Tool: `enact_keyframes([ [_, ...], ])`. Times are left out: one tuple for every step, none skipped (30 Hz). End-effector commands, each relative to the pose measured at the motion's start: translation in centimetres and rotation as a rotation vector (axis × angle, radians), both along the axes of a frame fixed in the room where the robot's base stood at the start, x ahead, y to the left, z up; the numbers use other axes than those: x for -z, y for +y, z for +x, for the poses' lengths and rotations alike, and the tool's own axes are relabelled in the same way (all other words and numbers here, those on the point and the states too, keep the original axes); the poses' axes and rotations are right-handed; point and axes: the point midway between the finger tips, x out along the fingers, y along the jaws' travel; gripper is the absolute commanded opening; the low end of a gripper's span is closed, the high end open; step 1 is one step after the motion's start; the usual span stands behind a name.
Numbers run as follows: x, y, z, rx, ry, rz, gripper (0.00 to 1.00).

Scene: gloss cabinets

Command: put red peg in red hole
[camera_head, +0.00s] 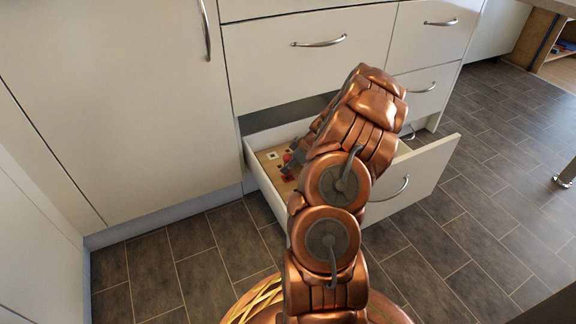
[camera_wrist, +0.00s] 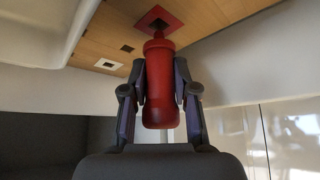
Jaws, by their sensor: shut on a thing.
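In the wrist view my gripper (camera_wrist: 161,88) is shut on the red peg (camera_wrist: 158,105), with a finger on either side of it. The peg's far, narrower end points at the red square (camera_wrist: 174,18) around a dark hole on the wooden board (camera_wrist: 205,25). The peg tip overlaps the hole in this view; I cannot tell whether it is inside or just short of it. In the head view the board (camera_head: 267,164) lies in the open drawer (camera_head: 424,172). My gripper (camera_head: 291,168) is there, with small red patches beside it, largely hidden by my arm.
A white square with a dark hole (camera_wrist: 108,64) lies beside the red one on the board. The drawer walls (camera_wrist: 40,30) stand close around the board. Closed drawers (camera_head: 300,62) and a cabinet door (camera_head: 110,100) are above and left. Tiled floor (camera_head: 480,230) is clear at right.

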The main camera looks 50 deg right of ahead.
Motion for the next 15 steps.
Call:
enact_keyframes([
  [0.02, 0.00, 0.00, 0.000, 0.000, 0.000, 0.00],
  [0.02, 0.00, 0.00, 0.000, 0.000, 0.000, 0.00],
  [0.05, 0.00, 0.01, 0.000, 0.000, 0.000, 0.00],
  [0.09, 0.00, 0.01, 0.000, 0.000, 0.000, 0.00],
  [0.10, 0.01, 0.00, 0.000, 0.000, 0.000, 0.00],
  [0.15, 0.01, 0.01, 0.000, 0.000, 0.000, 0.00],
  [0.18, 0.01, 0.01, -0.001, 0.000, 0.001, 0.00],
  [0.21, 0.02, 0.01, 0.000, 0.000, 0.000, 0.00],
  [0.25, 0.03, 0.01, -0.001, 0.000, 0.001, 0.00],
  [0.28, 0.03, 0.02, -0.001, 0.000, 0.001, 0.00],
  [0.31, 0.02, 0.01, -0.001, 0.000, 0.001, 0.00],
  [0.34, 0.03, 0.01, -0.001, 0.000, 0.001, 0.00],
  [0.38, 0.03, 0.01, -0.001, 0.000, 0.001, 0.00],
  [0.40, 0.02, 0.02, -0.001, 0.000, 0.001, 0.00],
  [0.44, 0.03, 0.01, -0.001, 0.000, 0.001, 0.00],
])
